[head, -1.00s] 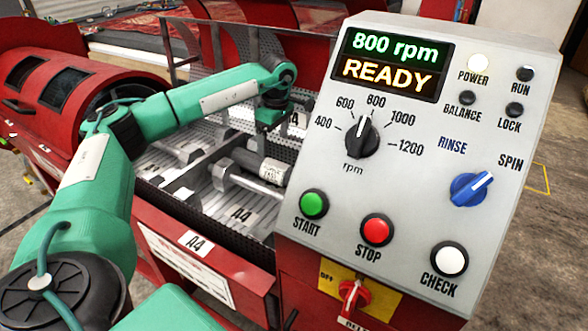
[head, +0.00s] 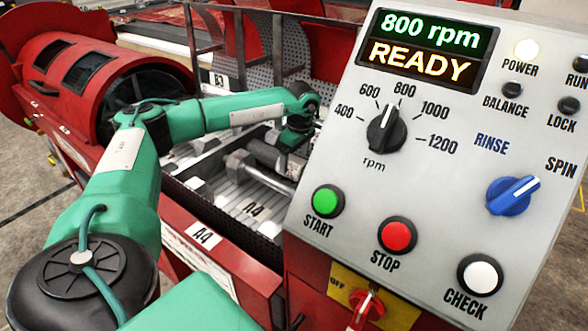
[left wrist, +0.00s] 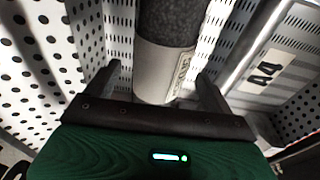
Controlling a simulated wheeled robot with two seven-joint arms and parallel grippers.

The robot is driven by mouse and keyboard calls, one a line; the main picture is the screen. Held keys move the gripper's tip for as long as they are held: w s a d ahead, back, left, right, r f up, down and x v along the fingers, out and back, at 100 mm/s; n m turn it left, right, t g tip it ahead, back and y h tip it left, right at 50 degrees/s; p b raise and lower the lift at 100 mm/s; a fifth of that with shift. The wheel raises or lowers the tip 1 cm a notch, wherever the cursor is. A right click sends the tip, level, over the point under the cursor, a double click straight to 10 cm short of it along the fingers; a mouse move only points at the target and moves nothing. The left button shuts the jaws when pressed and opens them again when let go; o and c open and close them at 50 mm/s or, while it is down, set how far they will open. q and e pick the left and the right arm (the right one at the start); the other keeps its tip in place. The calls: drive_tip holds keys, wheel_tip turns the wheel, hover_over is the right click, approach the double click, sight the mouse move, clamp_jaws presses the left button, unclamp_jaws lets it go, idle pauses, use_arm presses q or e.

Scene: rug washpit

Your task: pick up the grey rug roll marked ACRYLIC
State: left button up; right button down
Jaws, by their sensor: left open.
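The grey rug roll (left wrist: 168,25) shows in the left wrist view as a dark speckled cylinder with a paler band and a white label at its near end. The label's print is too small and tilted to read. In the head view the roll (head: 262,151) lies in the A4 bay, its right end hidden behind my gripper. My left gripper (head: 293,142) is just above that end. In the left wrist view its fingers (left wrist: 160,82) are open, one on each side of the banded end. I cannot tell whether they touch it. My right gripper is out of view.
A pale bar with a blocky grey end (head: 240,163) lies beside the roll. The A4 bay has a ribbed floor and perforated walls. The control panel (head: 440,150) stands close at right. A red drum (head: 90,80) is at left. A railing (head: 192,45) rises behind.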

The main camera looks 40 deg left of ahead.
sight(295, 159)
use_arm(q)
drive_tip(key=f, duration=0.4)
drive_tip(key=shift+a, duration=0.2)
drive_tip(key=c, duration=1.3)
drive_tip(key=shift+r, duration=0.1)
drive_tip(key=shift+c, duration=0.9)
drive_tip(key=shift+r, duration=0.1)
